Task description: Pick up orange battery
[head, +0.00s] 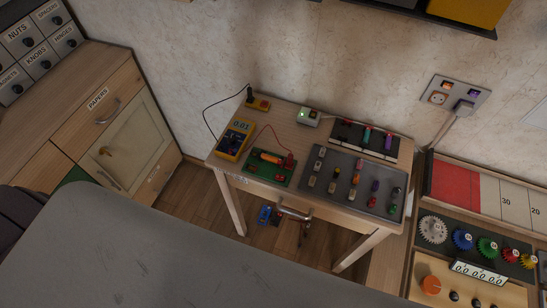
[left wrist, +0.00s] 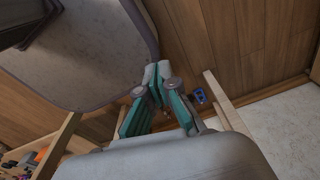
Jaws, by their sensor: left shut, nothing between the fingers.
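An orange cylinder (head: 271,157), which looks like the orange battery, lies on the green board (head: 254,174) on the small wooden table in the head view. A grey tray (head: 341,202) to its right holds several small batteries of other colours, too small to tell apart surely. My left gripper (left wrist: 158,76) shows in the left wrist view with its teal fingers shut and empty. No battery shows near it there. I see neither gripper in the head view.
A yellow meter (head: 235,140) stands left of the green board, with a black wire. A dark rack (head: 364,140) with coloured batteries is at the table's back right. A blue item (head: 264,214) lies below the table. A large grey surface fills the bottom foreground.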

